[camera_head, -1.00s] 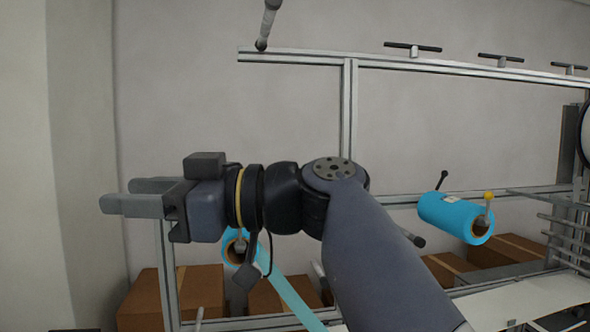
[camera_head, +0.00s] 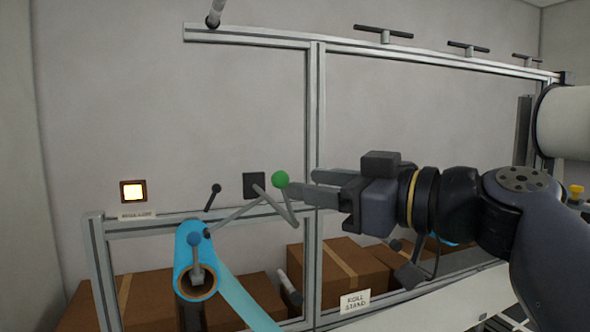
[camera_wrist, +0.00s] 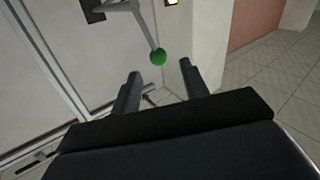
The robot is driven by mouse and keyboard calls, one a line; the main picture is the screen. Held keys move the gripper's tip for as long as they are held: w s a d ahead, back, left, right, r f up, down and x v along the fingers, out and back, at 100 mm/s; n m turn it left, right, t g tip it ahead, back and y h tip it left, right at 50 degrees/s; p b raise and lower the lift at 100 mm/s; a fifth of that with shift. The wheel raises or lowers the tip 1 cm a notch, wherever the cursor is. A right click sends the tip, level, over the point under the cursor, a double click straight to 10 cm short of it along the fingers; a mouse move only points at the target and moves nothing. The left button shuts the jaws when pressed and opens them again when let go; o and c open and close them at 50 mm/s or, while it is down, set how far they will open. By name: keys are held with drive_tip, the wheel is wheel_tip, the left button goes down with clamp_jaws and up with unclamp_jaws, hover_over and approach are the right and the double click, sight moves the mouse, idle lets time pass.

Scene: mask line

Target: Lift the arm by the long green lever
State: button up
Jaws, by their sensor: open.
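The long green lever shows a round green knob (camera_head: 280,179) in the head view, near the middle of the frame. Grey rods meet near it, and a thin rod (camera_head: 236,217) slopes down left toward the blue roll. My gripper (camera_head: 303,186) points left with its fingertips just right of the knob. In the wrist view the green knob (camera_wrist: 158,57) sits beyond and between the two open fingers (camera_wrist: 160,82), with a grey rod (camera_wrist: 142,25) rising from it. The jaws are empty. I cannot tell the exact gap to the knob.
A metal frame (camera_head: 314,130) stands behind. A lit yellow button (camera_head: 133,191) is at left. Brown boxes (camera_head: 340,262) lie below.

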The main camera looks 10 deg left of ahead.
sight(288, 177)
drive_tip(key=p+x, duration=0.2)
drive_tip(key=x, duration=0.2)
drive_tip(key=shift+w+a+r, duration=0.1)
drive_tip(key=shift+w+a, duration=0.15)
drive_tip(key=shift+a, duration=0.05)
drive_tip(key=shift+x, duration=0.8)
drive_tip(key=shift+c, duration=0.4)
clamp_jaws()
